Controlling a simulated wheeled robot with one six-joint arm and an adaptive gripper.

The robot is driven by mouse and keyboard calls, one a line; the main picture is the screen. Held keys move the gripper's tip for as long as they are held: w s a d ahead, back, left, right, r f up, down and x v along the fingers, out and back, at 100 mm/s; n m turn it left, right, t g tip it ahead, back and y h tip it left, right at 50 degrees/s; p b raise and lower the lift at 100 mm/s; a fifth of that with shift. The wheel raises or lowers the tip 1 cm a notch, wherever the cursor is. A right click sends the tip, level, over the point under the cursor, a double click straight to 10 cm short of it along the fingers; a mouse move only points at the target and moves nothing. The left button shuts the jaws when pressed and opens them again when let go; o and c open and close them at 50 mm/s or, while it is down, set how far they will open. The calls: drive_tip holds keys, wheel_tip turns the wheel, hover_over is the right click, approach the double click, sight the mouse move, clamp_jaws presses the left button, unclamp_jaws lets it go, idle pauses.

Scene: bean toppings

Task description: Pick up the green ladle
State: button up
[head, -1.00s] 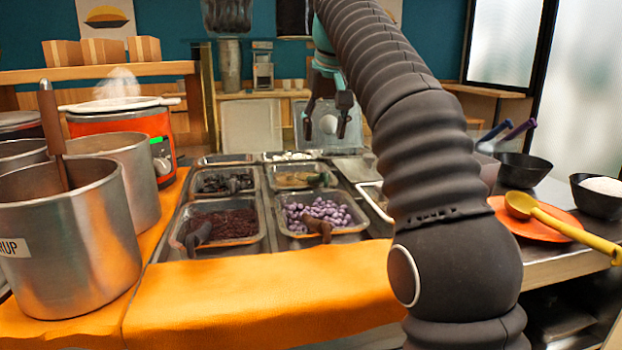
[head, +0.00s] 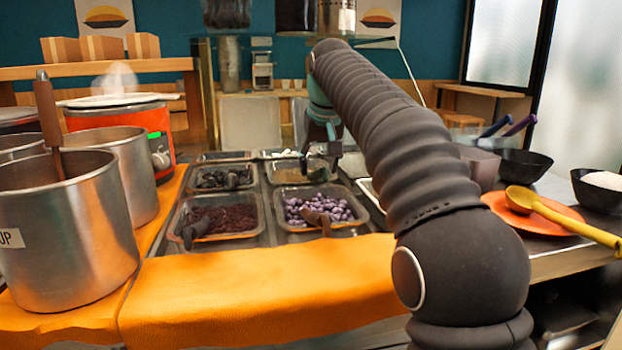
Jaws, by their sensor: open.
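A small dark, dull-greenish ladle handle (head: 316,174) sticks up at the right side of the tan-filled tray (head: 272,181) in the back right of the tray group. It is small in view, so its colour is hard to tell, and its bowl is hidden. My gripper (head: 320,160) is open, pointing down just above this handle, with its fingers close to it. I cannot tell whether they touch it. No other ladle in view looks green.
Nearby trays hold purple beans (head: 325,207) with a brown ladle (head: 318,219) and dark red beans (head: 225,220) with a grey ladle (head: 195,231). A yellow ladle (head: 565,221) rests on an orange plate (head: 497,203) at right. Steel pots (head: 60,235) stand at left.

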drive_tip(key=shift+x, duration=1.15)
clamp_jaws()
